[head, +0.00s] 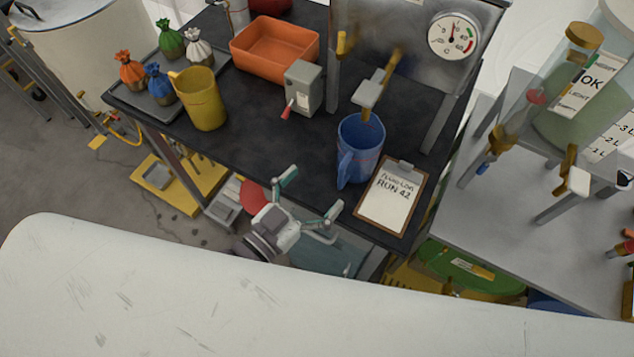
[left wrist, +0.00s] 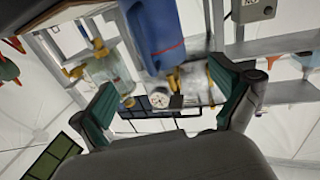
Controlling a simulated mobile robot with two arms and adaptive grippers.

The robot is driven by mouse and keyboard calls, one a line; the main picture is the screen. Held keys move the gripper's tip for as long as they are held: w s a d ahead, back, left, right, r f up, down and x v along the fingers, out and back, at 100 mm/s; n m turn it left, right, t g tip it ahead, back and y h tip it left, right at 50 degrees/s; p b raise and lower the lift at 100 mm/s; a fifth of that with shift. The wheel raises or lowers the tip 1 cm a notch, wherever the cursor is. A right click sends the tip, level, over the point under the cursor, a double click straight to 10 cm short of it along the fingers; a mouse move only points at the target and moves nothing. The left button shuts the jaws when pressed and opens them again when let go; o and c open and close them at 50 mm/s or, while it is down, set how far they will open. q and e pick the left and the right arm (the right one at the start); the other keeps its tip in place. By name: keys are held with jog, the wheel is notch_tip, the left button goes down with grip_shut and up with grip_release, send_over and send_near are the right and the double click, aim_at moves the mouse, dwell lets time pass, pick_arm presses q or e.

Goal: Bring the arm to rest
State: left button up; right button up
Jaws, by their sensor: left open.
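My left gripper (head: 310,194) is open and empty, just off the front edge of the dark bench (head: 262,150). Its two fingers stand apart in the left wrist view (left wrist: 168,98), with nothing between them that they touch. The blue jug (head: 360,150) stands upright on the bench, behind and to the right of the gripper and apart from it. A large blue shape, seemingly this jug (left wrist: 152,32), shows beyond the fingers in the left wrist view. My right gripper is in neither view.
A clipboard (head: 398,205) lies near the bench's front right corner. A grey box with a red lever (head: 303,88), a yellow jug (head: 203,100), an orange tray (head: 272,62) and a tray of small tied bags (head: 160,105) stand further left. A gauge panel (head: 405,40) rises behind.

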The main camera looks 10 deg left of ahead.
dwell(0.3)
pick_arm(q)
jog(key=f+g+y, duration=0.1)
jog(key=a+f+g, duration=0.1)
jog(key=f, duration=0.1)
jog(key=a+f+g+y, duration=0.1)
jog(key=g, duration=0.1)
jog(key=shift+a+f+y, duration=0.2)
jog(key=shift+y, duration=0.1)
jog(key=a+f+g, duration=0.1)
jog(key=s+a+f+g+y, duration=0.1)
jog(key=s+a+f+n+y, duration=0.1)
jog(key=shift+a+g, duration=0.4)
jog(key=s+a+f+n+g+y, duration=0.25)
jog(key=s+a+g+y, duration=0.2)
jog(key=s+a, duration=0.35)
notch_tip(320, 180, down, 24)
jog(key=s+g, duration=0.1)
jog(key=g, duration=0.1)
jog(key=s+a+f+g, duration=0.1)
jog(key=s+a+f, duration=0.1)
jog(key=s+f, duration=1.5)
jog(key=shift+s+a+f, duration=0.2)
jog(key=shift+a+f, duration=0.1)
jog(key=shift+f, duration=0.1)
